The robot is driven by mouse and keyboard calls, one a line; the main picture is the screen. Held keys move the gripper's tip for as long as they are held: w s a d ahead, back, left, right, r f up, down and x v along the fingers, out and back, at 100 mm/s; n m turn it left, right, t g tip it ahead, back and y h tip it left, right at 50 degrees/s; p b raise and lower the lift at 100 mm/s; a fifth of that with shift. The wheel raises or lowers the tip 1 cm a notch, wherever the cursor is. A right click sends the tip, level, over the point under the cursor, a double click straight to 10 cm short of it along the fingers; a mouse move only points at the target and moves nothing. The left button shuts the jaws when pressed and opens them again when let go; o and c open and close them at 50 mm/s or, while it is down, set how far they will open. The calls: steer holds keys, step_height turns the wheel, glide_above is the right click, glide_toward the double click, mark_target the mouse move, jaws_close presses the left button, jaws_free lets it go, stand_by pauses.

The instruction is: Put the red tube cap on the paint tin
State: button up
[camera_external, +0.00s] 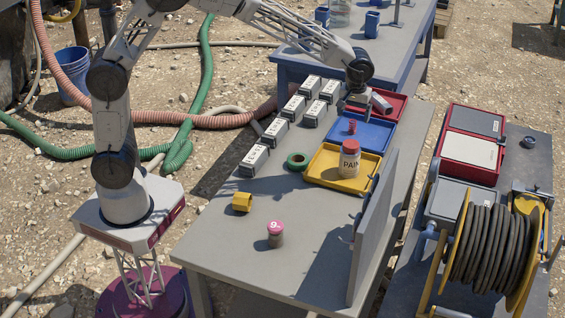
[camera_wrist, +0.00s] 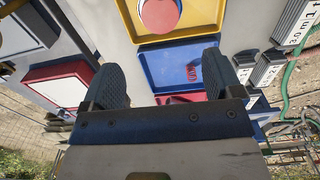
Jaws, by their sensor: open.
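The red tube cap (camera_external: 352,127) is in the blue tray (camera_external: 379,137); it also shows in the wrist view (camera_wrist: 194,72), toward the right side of that tray. The paint tin (camera_external: 349,161), a pale jar with a "PAIN" label and an orange-red top, stands upright in the yellow tray (camera_external: 318,175). Its round top shows at the upper edge of the wrist view (camera_wrist: 160,14). My gripper (camera_external: 354,105) is over the far part of the blue tray and the red tray, beyond the cap. Its two fingers (camera_wrist: 162,62) are apart with nothing held between them.
A red tray (camera_external: 401,108) lies behind the blue one. Several labelled grey-white boxes (camera_external: 275,131) line the left edge. An upright grey panel (camera_external: 372,230) stands along the right edge. A green ring (camera_external: 298,167), yellow piece (camera_external: 242,201) and pink-topped jar (camera_external: 275,240) sit nearer.

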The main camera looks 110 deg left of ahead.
steer(key=shift+d+r, duration=0.1)
stand_by(0.5)
steer(key=s+d+r+m+t, duration=0.1)
steer(key=s+d+r+m, duration=0.3)
steer(key=s+d+r, duration=0.55)
steer(key=s+d+r+m, duration=0.2)
steer(key=s+d+m, duration=0.3)
steer(key=d, duration=0.9)
steer(key=s+d+f+m, duration=0.1)
steer(key=s+d+m, duration=0.2)
steer(key=s, duration=0.6)
steer(key=s+d+f+m+t, duration=0.1)
steer(key=s+d+m, duration=0.2)
steer(key=s+d, duration=0.4)
steer(key=s+d+f+m, duration=0.1)
steer(key=s+d+m, duration=0.2)
steer(key=s, duration=0.8)
steer(key=d, duration=0.2)
steer(key=shift+d+f+t, duration=0.15)
steer(key=shift+d+t, duration=0.15)
steer(key=shift+d, duration=0.05)
